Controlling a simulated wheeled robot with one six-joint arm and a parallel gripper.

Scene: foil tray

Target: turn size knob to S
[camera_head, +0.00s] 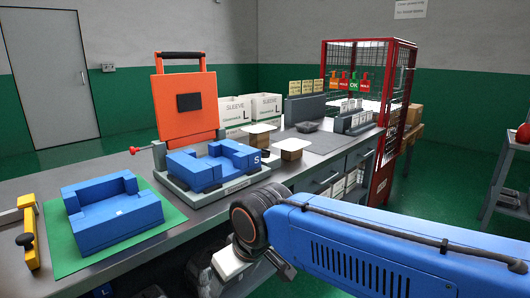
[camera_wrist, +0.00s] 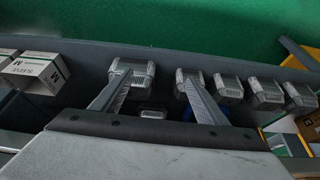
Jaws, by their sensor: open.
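The sealing machine (camera_head: 195,185) stands on the bench, its orange lid (camera_head: 186,103) raised upright. A blue insert (camera_head: 212,165) marked "S" sits in its base. A small red knob (camera_head: 134,150) sticks out at the machine's left side; I cannot tell whether it is the size knob, and no size marks are readable there. In the head view my arm reaches in from the right, and the fingertips cannot be made out. The gripper is apart from the machine.
A second blue insert (camera_head: 112,212) lies on a green mat (camera_head: 68,257) at left, beside a yellow tool (camera_head: 28,235). Boxes marked "SLEEVE L" (camera_head: 234,110) stand behind. A red mesh cage (camera_head: 396,110) is at the right. The wrist view shows "SLEEVE M" boxes (camera_wrist: 38,72) and grey blocks (camera_wrist: 265,93).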

